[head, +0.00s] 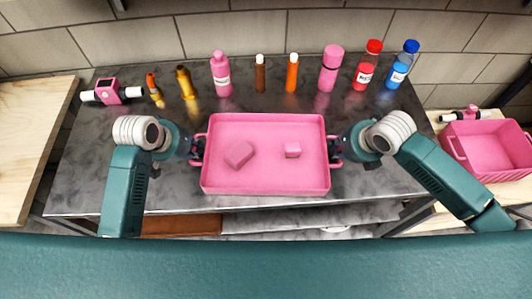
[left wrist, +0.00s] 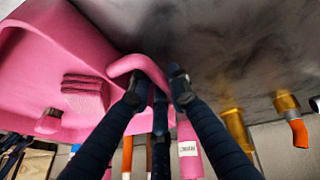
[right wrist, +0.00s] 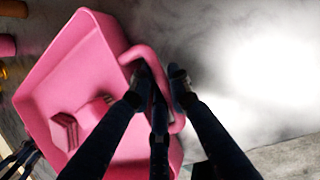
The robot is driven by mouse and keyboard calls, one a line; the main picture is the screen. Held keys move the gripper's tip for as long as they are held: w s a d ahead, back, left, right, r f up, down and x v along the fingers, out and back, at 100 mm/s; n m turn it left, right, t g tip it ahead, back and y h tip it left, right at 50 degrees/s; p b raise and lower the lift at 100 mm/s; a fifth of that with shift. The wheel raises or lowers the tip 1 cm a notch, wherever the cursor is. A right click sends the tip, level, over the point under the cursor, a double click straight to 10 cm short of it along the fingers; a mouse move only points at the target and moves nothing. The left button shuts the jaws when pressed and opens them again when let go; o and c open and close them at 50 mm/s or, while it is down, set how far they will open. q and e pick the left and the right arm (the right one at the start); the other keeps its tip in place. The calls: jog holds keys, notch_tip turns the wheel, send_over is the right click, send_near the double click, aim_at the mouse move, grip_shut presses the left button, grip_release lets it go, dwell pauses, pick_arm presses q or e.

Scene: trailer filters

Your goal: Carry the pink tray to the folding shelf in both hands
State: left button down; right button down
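The pink tray (head: 265,184) sits on the dark stone-topped bench, near its front edge. Two pink blocks lie in it: a larger one (head: 239,154) at left and a smaller one (head: 292,149) at right. My left gripper (head: 197,149) is at the tray's left handle; in the left wrist view its fingers (left wrist: 158,92) straddle the curved pink handle (left wrist: 128,64). My right gripper (head: 334,149) is at the right handle; in the right wrist view its fingers (right wrist: 158,88) straddle that handle (right wrist: 142,52). Whether the fingers press on the handles is unclear. The tray looks level.
Several bottles and tubes line the bench's back, including a pink bottle (head: 221,76), a red bottle (head: 367,67) and a blue one (head: 401,66). A pink-and-white fitting (head: 110,92) lies back left. A pink basket (head: 487,150) stands on a wooden surface at right.

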pick_arm(q)
jog(key=shift+r, duration=0.1)
pick_arm(e)
jog(key=shift+r, duration=0.1)
